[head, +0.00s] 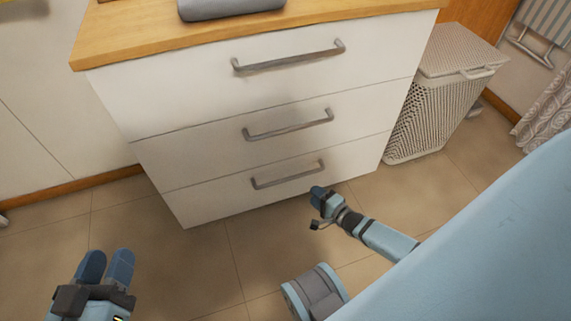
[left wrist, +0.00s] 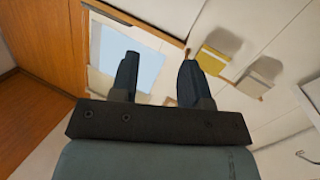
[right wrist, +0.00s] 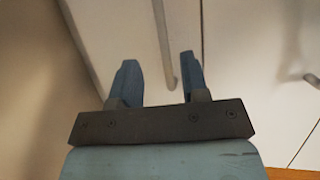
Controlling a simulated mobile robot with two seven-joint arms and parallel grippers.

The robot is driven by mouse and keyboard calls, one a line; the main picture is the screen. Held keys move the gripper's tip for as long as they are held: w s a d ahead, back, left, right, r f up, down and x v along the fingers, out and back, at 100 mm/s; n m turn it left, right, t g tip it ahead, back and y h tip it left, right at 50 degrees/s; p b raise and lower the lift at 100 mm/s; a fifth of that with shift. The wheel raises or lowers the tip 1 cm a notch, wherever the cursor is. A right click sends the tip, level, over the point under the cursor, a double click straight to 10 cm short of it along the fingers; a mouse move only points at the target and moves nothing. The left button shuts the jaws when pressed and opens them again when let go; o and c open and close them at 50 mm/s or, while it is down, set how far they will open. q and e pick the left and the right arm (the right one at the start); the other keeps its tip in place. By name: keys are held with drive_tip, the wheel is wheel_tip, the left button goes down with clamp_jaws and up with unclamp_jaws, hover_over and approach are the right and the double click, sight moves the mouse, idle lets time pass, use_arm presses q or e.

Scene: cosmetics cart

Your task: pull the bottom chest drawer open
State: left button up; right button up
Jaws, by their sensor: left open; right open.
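The white chest has three closed drawers. The bottom drawer (head: 215,203) has a grey bar handle (head: 288,175). My right gripper (head: 319,193) is low in front of the bottom drawer, just below the right end of its handle. In the right wrist view the right gripper (right wrist: 160,78) is open, and a grey bar handle (right wrist: 163,45) shows between its fingers, nearer the right finger. Whether the fingers touch the handle cannot be told. My left gripper (head: 108,262) is open and empty, low at the front left, away from the chest.
The middle drawer handle (head: 288,125) and top drawer handle (head: 288,58) are above. A woven hamper (head: 440,95) stands right of the chest. The wooden top (head: 330,18) holds a grey object (head: 230,8). Tiled floor (head: 190,250) in front is mostly clear.

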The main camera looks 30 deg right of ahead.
sight(293, 179)
drive_tip(key=b+x, duration=0.5)
drive_tip(key=x, duration=0.7)
drive_tip(key=shift+w+a+f, duration=0.1)
drive_tip(key=shift+w, duration=0.15)
use_arm(q)
drive_tip(key=w+m, duration=0.1)
drive_tip(key=a+m+t, duration=0.1)
drive_tip(key=w+m+t, duration=0.1)
drive_tip(key=shift+w+a+r+m+h, duration=0.3)
drive_tip(key=shift+w+a+m+h, duration=0.05)
drive_tip(key=shift+m+h, duration=0.05)
use_arm(e)
clamp_jaws()
